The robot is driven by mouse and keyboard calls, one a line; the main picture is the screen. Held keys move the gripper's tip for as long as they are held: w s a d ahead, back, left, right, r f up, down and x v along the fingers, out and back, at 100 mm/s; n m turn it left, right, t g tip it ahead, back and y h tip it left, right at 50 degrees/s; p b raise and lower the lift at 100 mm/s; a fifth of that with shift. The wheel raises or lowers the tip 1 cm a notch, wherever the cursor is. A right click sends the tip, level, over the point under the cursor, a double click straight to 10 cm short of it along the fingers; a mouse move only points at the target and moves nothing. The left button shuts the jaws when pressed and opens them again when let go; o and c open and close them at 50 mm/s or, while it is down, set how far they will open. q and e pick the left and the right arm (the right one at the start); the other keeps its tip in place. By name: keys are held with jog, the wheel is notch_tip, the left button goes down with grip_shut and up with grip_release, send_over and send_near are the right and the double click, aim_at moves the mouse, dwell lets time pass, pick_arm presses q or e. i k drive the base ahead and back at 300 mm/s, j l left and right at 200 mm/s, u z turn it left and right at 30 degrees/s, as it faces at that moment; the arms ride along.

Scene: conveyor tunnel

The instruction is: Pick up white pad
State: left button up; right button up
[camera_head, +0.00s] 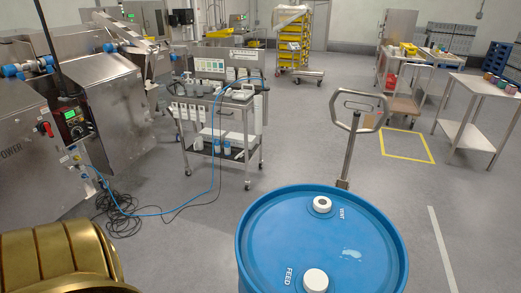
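I cannot pick out a white pad for certain. A small pale patch (351,253) lies on the lid of the blue drum (310,235); I cannot tell whether it is a pad or a wet spot. White and grey items (240,94) lie on top of the metal cart (215,112) left of centre, too small to make out. Neither of my grippers is in view.
The drum stands close in front, with two white caps, a vent cap (322,204) and a feed cap (315,281). A trolley handle (358,103) rises behind it. A blue hose and black cables (122,214) lie on the left floor. A steel table (482,105) stands right.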

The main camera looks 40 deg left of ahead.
aim_at(218, 90)
jog(key=u, duration=1.8)
